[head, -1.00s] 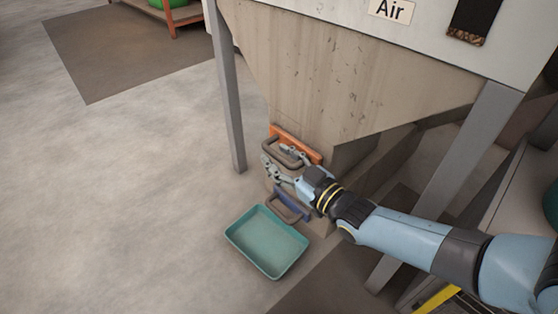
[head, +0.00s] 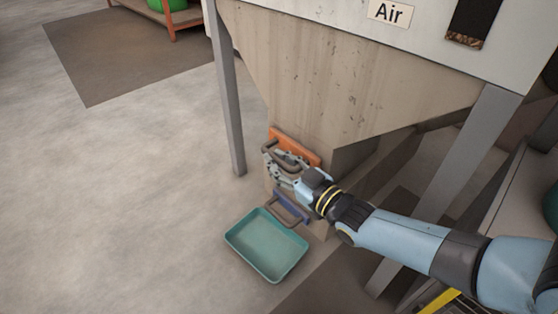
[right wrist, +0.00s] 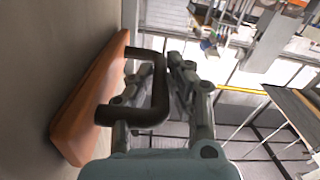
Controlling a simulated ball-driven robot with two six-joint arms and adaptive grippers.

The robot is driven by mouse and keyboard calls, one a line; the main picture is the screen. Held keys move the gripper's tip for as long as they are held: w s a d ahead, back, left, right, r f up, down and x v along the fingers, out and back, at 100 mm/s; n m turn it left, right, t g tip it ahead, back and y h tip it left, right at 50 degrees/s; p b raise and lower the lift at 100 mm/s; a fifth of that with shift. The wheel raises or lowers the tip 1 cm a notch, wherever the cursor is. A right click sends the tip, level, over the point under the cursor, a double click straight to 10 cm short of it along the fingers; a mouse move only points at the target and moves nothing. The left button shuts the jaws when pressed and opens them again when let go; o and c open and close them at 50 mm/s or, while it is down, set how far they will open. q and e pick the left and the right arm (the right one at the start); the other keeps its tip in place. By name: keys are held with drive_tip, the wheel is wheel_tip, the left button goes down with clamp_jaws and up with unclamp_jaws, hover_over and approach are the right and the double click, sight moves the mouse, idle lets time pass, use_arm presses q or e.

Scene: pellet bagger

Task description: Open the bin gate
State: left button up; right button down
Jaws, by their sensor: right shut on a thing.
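The bin (head: 320,80) narrows down to an outlet with an orange gate plate (head: 312,153) on its front. A brown bar handle (head: 268,146) stands out from this plate. My right gripper (head: 277,163) is at the handle and shut on it. In the right wrist view the dark handle (right wrist: 158,85) runs from the orange plate (right wrist: 92,100) to between the fingers of my right gripper (right wrist: 174,72). The fingers partly hide the handle in the head view. My left gripper is not in view.
Below the orange gate is a blue plate (head: 291,206) with its own handle, partly behind my right wrist. An empty teal tray (head: 266,246) lies on the floor under the outlet. Grey legs (head: 226,95) stand on both sides of the bin. Floor to the left is clear.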

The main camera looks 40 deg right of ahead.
drive_tip(key=a+p, duration=0.1)
drive_tip(key=a, duration=0.6)
drive_tip(key=shift+s+a, duration=0.15)
drive_tip(key=shift+s, duration=0.2)
drive_tip(key=c, duration=1.3)
unclamp_jaws()
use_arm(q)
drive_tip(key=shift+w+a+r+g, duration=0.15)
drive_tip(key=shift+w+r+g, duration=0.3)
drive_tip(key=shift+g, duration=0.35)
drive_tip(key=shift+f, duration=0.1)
use_arm(e)
drive_tip(key=s, duration=0.8)
drive_tip(key=s+d, duration=0.1)
drive_tip(key=s, duration=0.3)
